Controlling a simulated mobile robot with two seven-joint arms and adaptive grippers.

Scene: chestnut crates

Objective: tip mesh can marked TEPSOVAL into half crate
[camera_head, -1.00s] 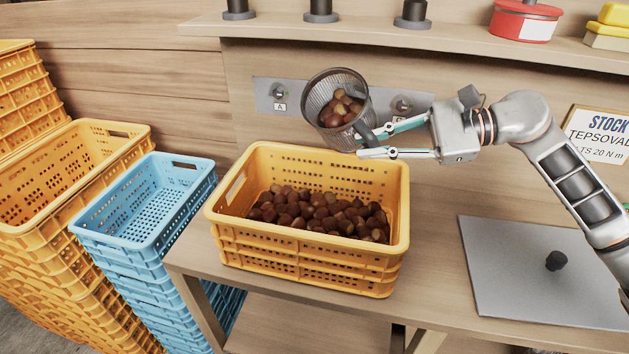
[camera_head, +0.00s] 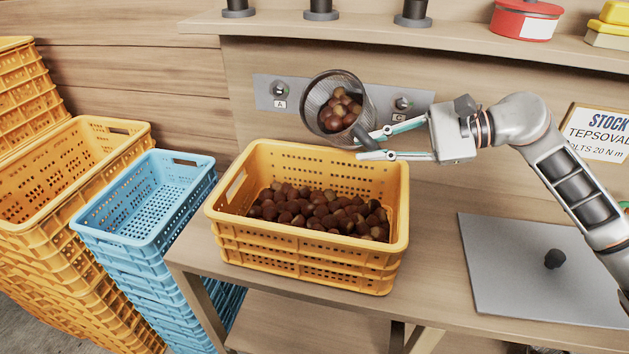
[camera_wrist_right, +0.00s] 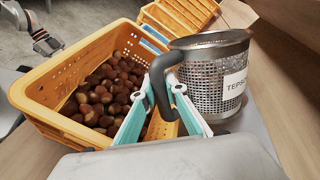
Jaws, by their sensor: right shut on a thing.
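The mesh can (camera_head: 314,96) holds several chestnuts and is tilted in the head view, its open mouth facing the camera, above the back of the half crate. In the right wrist view the can (camera_wrist_right: 208,95) shows a white label reading "TEPS", the rest cut off. My right gripper (camera_head: 362,146) is shut on the can's dark handle (camera_wrist_right: 161,82). The orange half crate (camera_head: 310,262) stands on the bench below the can, with a layer of chestnuts (camera_head: 322,212) inside. My left gripper is not in the head view; part of an arm (camera_wrist_right: 38,38) shows in the right wrist view.
Blue crates (camera_head: 150,262) and orange crates (camera_head: 52,225) are stacked to the left. A grey plate with a black knob (camera_head: 520,290) lies on the bench at right. A shelf (camera_head: 450,42) runs above, and a stock sign (camera_head: 598,135) stands at right.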

